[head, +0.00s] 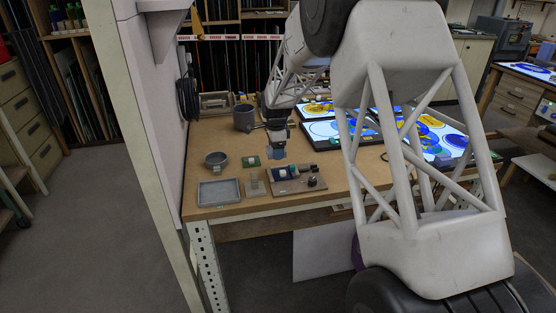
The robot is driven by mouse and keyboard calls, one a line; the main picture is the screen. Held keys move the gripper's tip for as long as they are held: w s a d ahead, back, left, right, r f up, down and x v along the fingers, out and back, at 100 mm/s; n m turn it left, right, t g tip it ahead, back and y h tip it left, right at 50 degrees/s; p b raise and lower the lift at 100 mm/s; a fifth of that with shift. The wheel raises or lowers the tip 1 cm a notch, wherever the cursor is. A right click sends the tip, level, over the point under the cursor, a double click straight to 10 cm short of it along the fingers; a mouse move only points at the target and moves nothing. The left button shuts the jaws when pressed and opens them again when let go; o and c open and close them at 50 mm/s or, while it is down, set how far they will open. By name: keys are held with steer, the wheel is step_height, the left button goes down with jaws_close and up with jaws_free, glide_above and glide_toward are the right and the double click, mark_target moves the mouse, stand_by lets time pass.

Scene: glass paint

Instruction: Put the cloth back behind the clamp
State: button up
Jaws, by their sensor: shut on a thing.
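My gripper (276,146) points down above the back of the wooden bench, near its middle. It is shut on a small blue-grey piece, apparently the cloth (275,154), which hangs just above the bench area behind a dark board (298,187). The board carries a pale item and a dark knobbed fitting (313,182), which may be the clamp; it is too small to tell. The held piece is apart from this fitting, up and to its left. The fingertips are small and partly hidden by the cloth.
A grey tray (201,194), a round grey bowl (215,164), a green pad (243,162) with a white item and a small greenish block (255,188) stand left of the board. A grey pot (243,118) stands behind. Lit glass panels (325,130) lie to the right.

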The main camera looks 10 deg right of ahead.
glide_above(298, 154)
steer(key=shift+f, duration=0.5)
steer(key=shift+f, duration=0.15)
steer(key=shift+f, duration=2.25)
steer(key=shift+f, duration=0.6)
stand_by(0.6)
steer(key=o, duration=0.9)
steer(key=shift+r, duration=0.15)
step_height(298, 154, up, 7)
steer(key=shift+d+f, duration=0.1)
steer(key=shift+r, duration=0.35)
